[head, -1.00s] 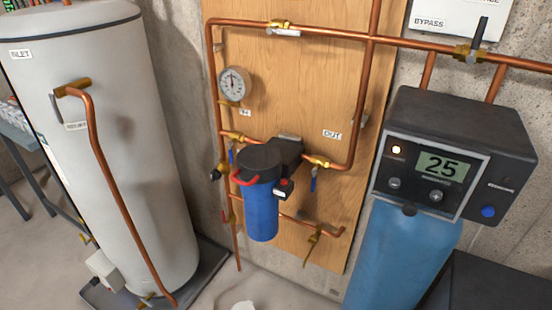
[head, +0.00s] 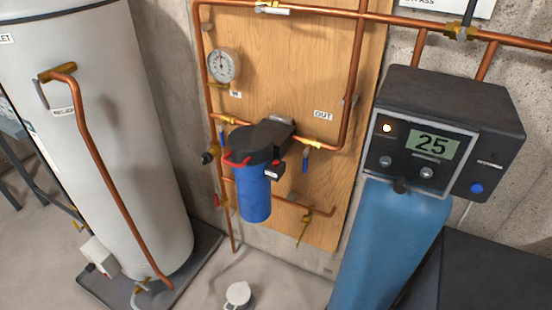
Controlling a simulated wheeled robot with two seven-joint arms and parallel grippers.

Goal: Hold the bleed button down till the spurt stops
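The blue filter housing (head: 254,193) hangs upright on the wooden panel under a black head (head: 256,143). A red curved part (head: 237,161) shows at the head's left front. I cannot tell for sure which part is the bleed button. No spurt of water can be made out. Neither of my grippers is in view.
Copper pipes and a gauge (head: 223,65) surround the filter. A blue softener tank (head: 390,245) with a display reading 25 stands right, a white tank (head: 110,130) left. A white round container (head: 238,295) is on the floor below. Floor between the tanks looks mostly clear.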

